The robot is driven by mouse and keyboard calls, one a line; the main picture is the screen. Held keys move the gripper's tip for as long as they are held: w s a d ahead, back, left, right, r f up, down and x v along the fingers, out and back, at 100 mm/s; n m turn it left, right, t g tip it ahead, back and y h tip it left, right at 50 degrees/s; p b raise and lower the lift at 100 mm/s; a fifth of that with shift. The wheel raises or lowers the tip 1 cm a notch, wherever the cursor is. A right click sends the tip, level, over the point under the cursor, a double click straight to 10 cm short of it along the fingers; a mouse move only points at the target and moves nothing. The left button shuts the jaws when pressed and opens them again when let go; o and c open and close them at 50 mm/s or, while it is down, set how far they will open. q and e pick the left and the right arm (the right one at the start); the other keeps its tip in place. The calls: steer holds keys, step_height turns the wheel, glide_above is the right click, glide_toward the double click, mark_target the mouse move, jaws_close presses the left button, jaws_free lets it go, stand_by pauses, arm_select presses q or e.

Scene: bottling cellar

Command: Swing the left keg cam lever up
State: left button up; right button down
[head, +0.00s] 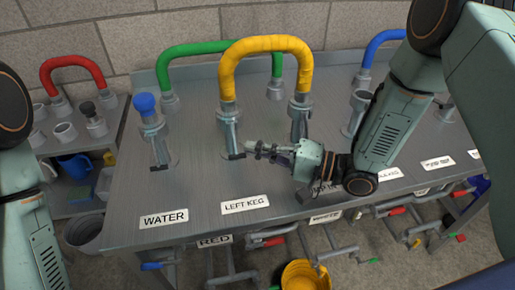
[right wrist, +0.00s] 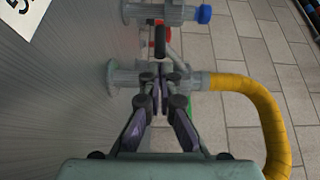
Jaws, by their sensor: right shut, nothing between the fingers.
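The left keg coupling (head: 229,128) stands on the grey bench behind the LEFT KEG label (head: 245,204), with a yellow hose (head: 265,45) on top. Its cam lever has a black grip (head: 237,156), low at the coupling's front near the bench top. My right gripper (head: 251,147) is shut and empty, its tips beside the lever. In the right wrist view the shut fingers (right wrist: 162,74) point at the black grip (right wrist: 160,42), and the coupling (right wrist: 125,78) shows behind them. Whether they touch the lever, I cannot tell. My left gripper is out of view.
The WATER coupling with a blue cap (head: 145,103) stands to the left. A green hose (head: 205,48) arches behind, and another yellow-hose coupling (head: 299,117) stands right of the lever. Bare bench lies in front. A yellow bucket (head: 300,276) stands below the bench.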

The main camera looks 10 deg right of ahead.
steer(key=shift+s+r+m+g+h+p, duration=0.35)
steer(key=shift+r+m+h+p, duration=0.45)
steer(key=shift+p, duration=1.7)
steer(key=shift+s+r+m+g+h+p, duration=0.15)
steer(key=shift+r+m+g+p, duration=0.6)
steer(key=shift+p, duration=1.75)
steer(key=shift+r+m+g+h+p, duration=0.3)
steer(key=shift+r+m+p, duration=0.85)
steer(key=shift+p, duration=1.35)
steer(key=shift+d+r, duration=0.1)
